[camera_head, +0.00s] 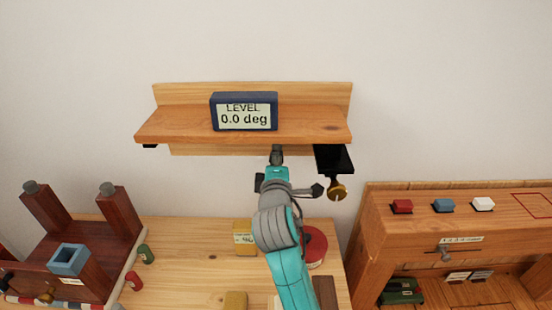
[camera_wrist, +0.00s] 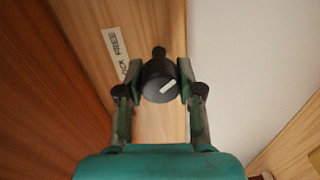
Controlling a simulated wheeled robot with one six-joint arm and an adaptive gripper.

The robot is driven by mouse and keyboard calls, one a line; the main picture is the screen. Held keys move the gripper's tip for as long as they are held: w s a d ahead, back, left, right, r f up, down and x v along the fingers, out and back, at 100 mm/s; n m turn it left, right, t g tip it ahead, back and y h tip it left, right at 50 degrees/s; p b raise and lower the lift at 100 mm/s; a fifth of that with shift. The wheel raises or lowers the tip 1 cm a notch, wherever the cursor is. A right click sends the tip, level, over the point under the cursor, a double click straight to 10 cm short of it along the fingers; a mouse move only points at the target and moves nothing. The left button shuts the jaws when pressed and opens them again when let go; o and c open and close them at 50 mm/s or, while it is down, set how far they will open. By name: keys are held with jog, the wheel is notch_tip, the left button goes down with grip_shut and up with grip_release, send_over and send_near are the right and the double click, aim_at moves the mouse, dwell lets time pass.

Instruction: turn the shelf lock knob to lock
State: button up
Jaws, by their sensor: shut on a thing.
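The wooden shelf (camera_head: 300,128) is on the wall. A level display (camera_head: 244,111) on it reads 0.0 deg. The round black lock knob (camera_wrist: 157,92) shows in the wrist view, with a slanted white mark on its face. A white label (camera_wrist: 116,52) beside it reads "FREE" and part of "LOCK", its lower end hidden by a finger. My gripper (camera_wrist: 159,82) has one finger on each side of the knob and is shut on it. In the head view my gripper (camera_head: 277,158) is at the shelf's lower edge, and it hides the knob there.
A black bracket (camera_head: 334,158) with a brass knob (camera_head: 337,188) hangs under the shelf's right end, close to my arm. A wooden bench (camera_head: 190,255) below holds a yellow block (camera_head: 242,238) and a red round thing (camera_head: 314,247). A wooden cabinet (camera_head: 375,225) stands at the right.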

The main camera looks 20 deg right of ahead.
dwell(0.4)
jog(key=o, duration=1.2)
jog(key=v, duration=1.2)
jog(key=shift+f, duration=0.1)
